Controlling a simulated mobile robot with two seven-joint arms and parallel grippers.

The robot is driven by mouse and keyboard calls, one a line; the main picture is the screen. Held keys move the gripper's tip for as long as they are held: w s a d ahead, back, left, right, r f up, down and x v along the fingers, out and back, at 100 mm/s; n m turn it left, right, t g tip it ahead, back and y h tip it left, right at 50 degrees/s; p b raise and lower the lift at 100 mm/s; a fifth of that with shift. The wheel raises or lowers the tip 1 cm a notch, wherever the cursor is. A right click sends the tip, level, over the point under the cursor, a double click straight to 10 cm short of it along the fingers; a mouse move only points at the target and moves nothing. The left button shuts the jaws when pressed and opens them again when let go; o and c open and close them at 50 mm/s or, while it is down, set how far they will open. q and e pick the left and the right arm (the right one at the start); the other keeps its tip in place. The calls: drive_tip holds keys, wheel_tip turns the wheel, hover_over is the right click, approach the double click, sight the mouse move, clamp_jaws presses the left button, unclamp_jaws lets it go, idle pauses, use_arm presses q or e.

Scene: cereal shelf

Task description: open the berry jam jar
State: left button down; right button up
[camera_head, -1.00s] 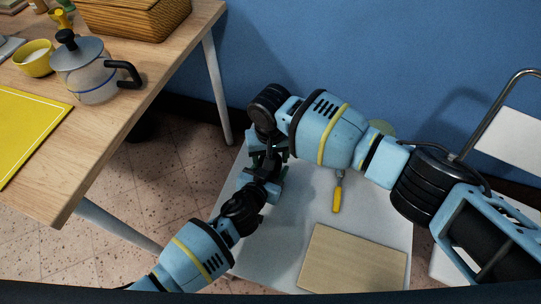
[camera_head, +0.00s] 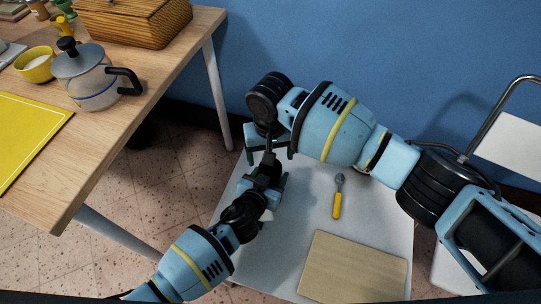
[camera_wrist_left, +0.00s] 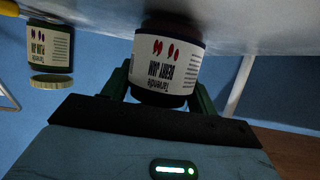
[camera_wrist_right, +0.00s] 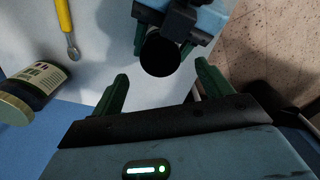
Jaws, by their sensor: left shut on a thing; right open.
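The berry jam jar (camera_wrist_left: 168,68) shows in the left wrist view between the fingers of my left gripper (camera_wrist_left: 160,92), which is shut on it. Its white label reads upside down in that view. In the right wrist view the jar's round end (camera_wrist_right: 160,54) is dark; I cannot tell whether that is a lid or an open mouth. My right gripper (camera_wrist_right: 161,72) is open, its fingers apart and empty, facing the jar's dark end. In the head view the left gripper (camera_head: 264,176) is just below the right one (camera_head: 268,148), and the jar is largely hidden.
A second jar (camera_wrist_left: 50,50) with a pale lid stands near the held one; it also shows in the right wrist view (camera_wrist_right: 35,88). A yellow-handled tool (camera_head: 337,203) and a wooden board (camera_head: 352,266) lie on the white table (camera_head: 300,215). A wooden table (camera_head: 120,160) is left.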

drive_tip(key=m, duration=0.1)
drive_tip(key=r+m, duration=0.1)
drive_tip(key=shift+a+m, duration=0.2)
drive_tip(key=shift+m, duration=0.1)
drive_tip(key=m, duration=0.1)
drive_tip(key=r+m, duration=0.1)
drive_tip(key=m, duration=0.2)
drive_tip(key=r+m, duration=0.1)
drive_tip(key=m, duration=0.2)
drive_tip(key=shift+d+r+m, duration=0.15)
drive_tip(key=shift+r+m, duration=0.1)
drive_tip(key=shift+m, duration=0.15)
drive_tip(key=shift+f, duration=4.05)
